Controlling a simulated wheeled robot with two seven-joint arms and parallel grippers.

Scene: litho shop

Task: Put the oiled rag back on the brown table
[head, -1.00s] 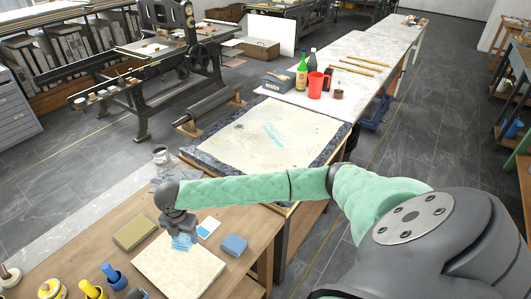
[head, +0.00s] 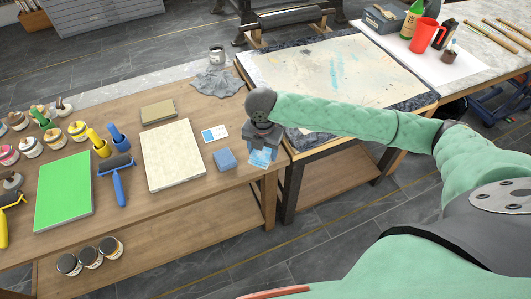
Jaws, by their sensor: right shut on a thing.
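My right gripper (head: 263,143) comes in from the right and points down at the right end of the brown table (head: 225,185). It is shut on a light blue patterned cloth, likely the oiled rag (head: 261,158), which shows below the jaws. The rag is over or near the table's right corner; I cannot tell whether it touches the top. A crumpled grey cloth (head: 216,82) lies at the table's back right. My left gripper is not in view.
A blue block (head: 224,159), a blue-and-white card (head: 215,133), a pale slab (head: 172,155) and an olive block (head: 158,111) lie left of the gripper. Rollers, jars and a green plate (head: 64,190) fill the left. A stone-topped table (head: 340,70) stands close on the right.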

